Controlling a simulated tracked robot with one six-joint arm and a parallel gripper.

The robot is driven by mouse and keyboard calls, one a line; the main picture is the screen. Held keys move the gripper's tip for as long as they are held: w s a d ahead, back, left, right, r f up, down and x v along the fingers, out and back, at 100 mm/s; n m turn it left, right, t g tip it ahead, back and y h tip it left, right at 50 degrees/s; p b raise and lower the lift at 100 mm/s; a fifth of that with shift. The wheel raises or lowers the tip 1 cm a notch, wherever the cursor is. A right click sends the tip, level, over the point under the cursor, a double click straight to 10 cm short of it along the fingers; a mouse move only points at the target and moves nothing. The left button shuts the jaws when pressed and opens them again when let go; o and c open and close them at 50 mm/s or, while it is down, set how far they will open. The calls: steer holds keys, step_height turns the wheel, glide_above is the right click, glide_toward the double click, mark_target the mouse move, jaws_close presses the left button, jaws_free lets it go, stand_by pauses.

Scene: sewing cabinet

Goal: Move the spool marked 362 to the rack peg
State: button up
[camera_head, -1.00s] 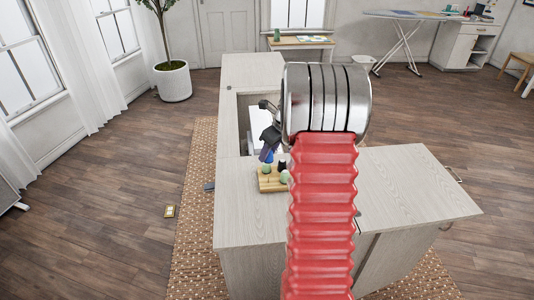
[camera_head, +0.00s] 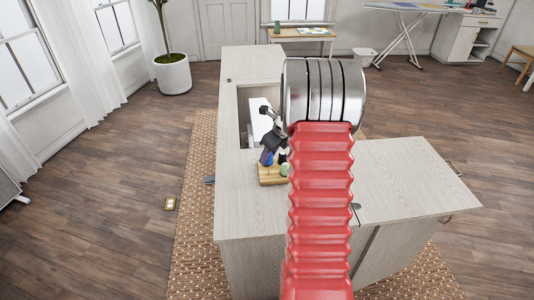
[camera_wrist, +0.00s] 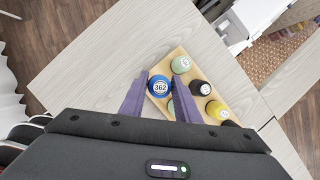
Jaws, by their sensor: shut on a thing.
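The blue spool marked 362 (camera_wrist: 160,86) is between the two purple fingers of my gripper (camera_wrist: 161,80) in the wrist view. My gripper is shut on it. In the head view the blue spool (camera_head: 266,157) shows just above the left part of the wooden rack (camera_head: 270,181). In the wrist view it overlaps the left side of the rack (camera_wrist: 196,73). Whether it touches the rack or a peg cannot be told. My arm hides part of the rack in the head view, and my wrist hides its near end in the wrist view.
The rack holds a pale green spool (camera_wrist: 181,65), a black spool (camera_wrist: 201,88) and a yellow spool (camera_wrist: 217,109). A white machine in the cabinet opening stands behind the rack. The cabinet top (camera_head: 400,185) is clear to the right.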

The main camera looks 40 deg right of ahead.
mark_target(269, 164)
steer(key=shift+f, duration=2.35)
stand_by(1.1)
steer(key=o, duration=1.1)
steer(key=shift+r, duration=0.1)
steer(key=v, duration=1.3)
steer(key=shift+r, duration=0.3)
steer(key=shift+s, duration=0.1)
